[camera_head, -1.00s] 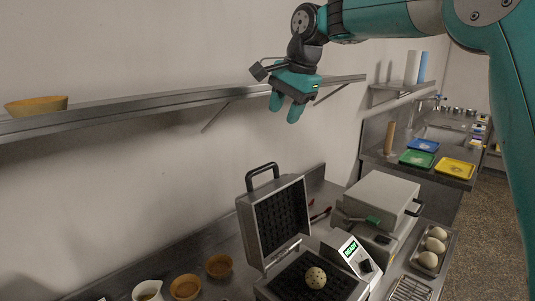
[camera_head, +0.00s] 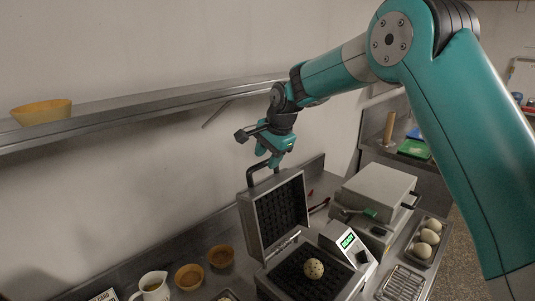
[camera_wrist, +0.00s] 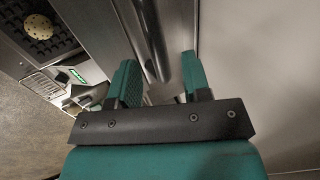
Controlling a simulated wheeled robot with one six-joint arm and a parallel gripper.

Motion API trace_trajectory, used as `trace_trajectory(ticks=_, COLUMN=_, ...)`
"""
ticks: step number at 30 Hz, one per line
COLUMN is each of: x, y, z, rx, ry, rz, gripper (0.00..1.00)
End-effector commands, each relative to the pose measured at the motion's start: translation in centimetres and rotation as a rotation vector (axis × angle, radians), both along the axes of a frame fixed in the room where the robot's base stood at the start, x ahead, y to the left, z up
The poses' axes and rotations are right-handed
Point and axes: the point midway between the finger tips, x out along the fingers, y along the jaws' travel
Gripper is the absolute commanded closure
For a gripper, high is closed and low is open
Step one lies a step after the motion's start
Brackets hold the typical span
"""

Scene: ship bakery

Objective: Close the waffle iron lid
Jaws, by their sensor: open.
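The waffle iron (camera_head: 310,275) stands on the steel counter with its lid (camera_head: 281,217) raised upright. A black bar handle (camera_head: 262,172) sits on the lid's top edge. My gripper (camera_head: 268,160) is open and empty, right at the lid handle. In the wrist view my gripper's two fingers (camera_wrist: 160,78) are spread on either side of a dark bar at the lid's edge. I cannot tell whether they touch it.
A wall shelf (camera_head: 150,109) with an orange bowl (camera_head: 41,111) runs behind my gripper. A closed grey appliance (camera_head: 378,190) and a tray of dough balls (camera_head: 428,238) are to the right. Small bowls (camera_head: 189,277) and a white jug (camera_head: 152,287) stand to the left.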

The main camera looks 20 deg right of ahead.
Motion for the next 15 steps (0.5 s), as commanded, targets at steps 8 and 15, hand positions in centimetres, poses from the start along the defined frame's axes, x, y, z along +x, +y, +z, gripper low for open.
trace_trajectory(ticks=8, x=0.39, y=0.26, z=-1.21, rx=0.0, ry=-0.001, rz=0.002, gripper=0.56)
trace_trajectory(ticks=15, x=0.38, y=0.25, z=-1.22, rx=0.0, ry=-0.001, rz=0.001, gripper=0.7)
